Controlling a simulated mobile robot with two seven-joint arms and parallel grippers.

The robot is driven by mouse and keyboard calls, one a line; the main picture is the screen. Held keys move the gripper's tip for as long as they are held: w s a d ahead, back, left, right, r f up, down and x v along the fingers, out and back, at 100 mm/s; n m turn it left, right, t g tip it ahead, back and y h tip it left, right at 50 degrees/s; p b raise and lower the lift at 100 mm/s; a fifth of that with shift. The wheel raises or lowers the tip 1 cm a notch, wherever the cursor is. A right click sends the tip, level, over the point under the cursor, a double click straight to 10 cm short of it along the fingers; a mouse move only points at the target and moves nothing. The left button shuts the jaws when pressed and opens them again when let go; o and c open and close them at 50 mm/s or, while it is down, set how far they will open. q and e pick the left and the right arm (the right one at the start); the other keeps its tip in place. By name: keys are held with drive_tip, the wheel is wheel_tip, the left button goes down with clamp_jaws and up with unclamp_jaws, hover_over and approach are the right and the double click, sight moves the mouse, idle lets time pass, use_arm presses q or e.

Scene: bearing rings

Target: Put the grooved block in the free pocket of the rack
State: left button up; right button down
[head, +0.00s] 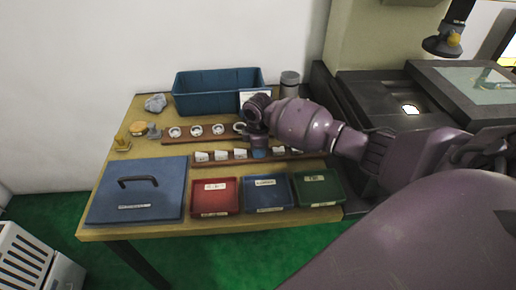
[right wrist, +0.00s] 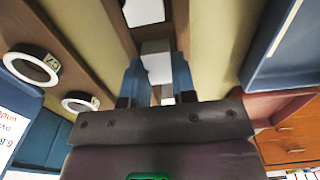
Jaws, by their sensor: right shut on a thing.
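My right gripper (head: 258,153) reaches down over the front brown rack (head: 213,163), between the white blocks there. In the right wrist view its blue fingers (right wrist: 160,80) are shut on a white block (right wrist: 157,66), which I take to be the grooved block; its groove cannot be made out. In the head view the gripper hides this block and the rack part beneath it. Several white blocks (head: 221,155) stand to the left of the gripper, and one (head: 279,150) to its right. I cannot tell whether the held block touches the rack. My left gripper is not in view.
A rear brown rack (head: 184,139) carries white rings (head: 196,130). A blue bin (head: 218,101) stands behind it. Red (head: 214,207), blue (head: 266,206) and green (head: 318,200) trays line the front edge, beside a blue handled lid (head: 150,200). A grey canister (head: 290,84) stands behind my arm.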

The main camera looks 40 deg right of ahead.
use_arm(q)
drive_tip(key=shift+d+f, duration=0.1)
use_arm(e)
drive_tip(key=c, duration=0.9)
unclamp_jaws()
drive_tip(key=shift+c, duration=0.2)
use_arm(q)
drive_tip(key=p, duration=0.1)
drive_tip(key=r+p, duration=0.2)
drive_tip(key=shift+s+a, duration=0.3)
use_arm(e)
wheel_tip(320, 180, up, 12)
drive_tip(key=shift+r, duration=0.15)
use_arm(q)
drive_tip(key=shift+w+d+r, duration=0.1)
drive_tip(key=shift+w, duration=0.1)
